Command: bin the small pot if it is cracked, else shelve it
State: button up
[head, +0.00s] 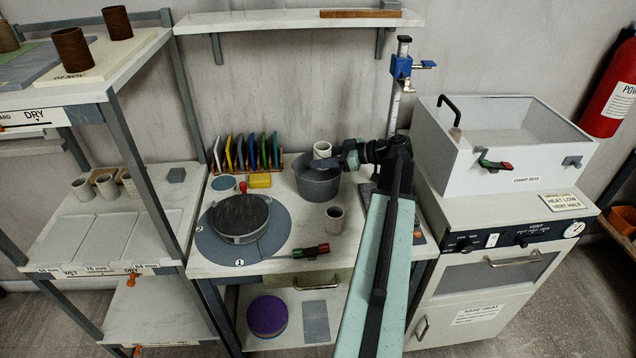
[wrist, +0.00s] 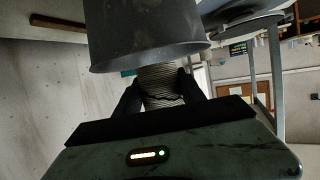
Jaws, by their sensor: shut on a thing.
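My gripper (head: 338,160) is shut on a small pale pot (head: 322,149), just above the rim of the grey bucket (head: 319,186) on the table. In the wrist view, my gripper (wrist: 160,92) has a finger on each side of the pot (wrist: 158,75), whose wall is ribbed. A dark, jagged line crosses the pot's wall low between the fingers; I cannot tell whether it is a crack or a shadow. The bucket (wrist: 145,35) hides part of the pot there. A second small pot (head: 335,218) stands upright on the table in front of the bucket.
A rack (head: 90,95) at left carries several pots and "WET" and "DRY" labels. A grey wheel (head: 238,220) lies left of the bucket, with coloured cards (head: 246,152) behind. The damp box (head: 510,175) stands right.

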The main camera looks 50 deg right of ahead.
notch_tip(320, 180, down, 3)
jog(key=shift+f+b, duration=0.1)
jog(key=shift+b, duration=0.9)
jog(key=o, duration=1.5)
jog(key=shift+c, duration=0.2)
